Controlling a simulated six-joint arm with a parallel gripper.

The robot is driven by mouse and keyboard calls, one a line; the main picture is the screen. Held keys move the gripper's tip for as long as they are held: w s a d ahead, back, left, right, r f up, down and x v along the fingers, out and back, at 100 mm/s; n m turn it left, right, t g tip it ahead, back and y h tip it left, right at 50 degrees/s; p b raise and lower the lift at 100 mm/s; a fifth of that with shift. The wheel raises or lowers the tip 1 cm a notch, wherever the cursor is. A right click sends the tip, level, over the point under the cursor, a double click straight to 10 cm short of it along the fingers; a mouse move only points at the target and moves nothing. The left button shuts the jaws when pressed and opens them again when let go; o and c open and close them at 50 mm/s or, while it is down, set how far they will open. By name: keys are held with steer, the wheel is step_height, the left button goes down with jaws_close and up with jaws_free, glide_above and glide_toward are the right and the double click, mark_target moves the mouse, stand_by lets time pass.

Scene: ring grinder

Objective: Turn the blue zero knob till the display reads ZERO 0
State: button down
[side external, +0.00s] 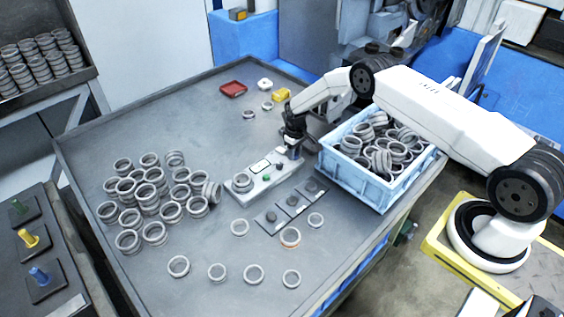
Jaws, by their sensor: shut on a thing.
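The gauge (268,180) is a pale, flat device on the grey table, with a metal ring (243,182) seated at its left end. Its display (260,167) is a small light panel, too small to read here. A green button and a red spot show on its top. My gripper (293,150) points down at the gauge's right end and is shut on the blue zero knob (292,155), of which only a little shows between and below the fingers.
A light blue crate (375,190) full of rings stands close to the right of my gripper. Dark square pads (292,203) lie in front of the gauge. Many loose rings (150,195) cover the table's left.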

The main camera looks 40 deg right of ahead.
stand_by(0.4)
steer(key=shift+c, duration=1.6)
jaws_free()
steer(key=shift+r, duration=0.15)
steer(key=shift+r, duration=3.8)
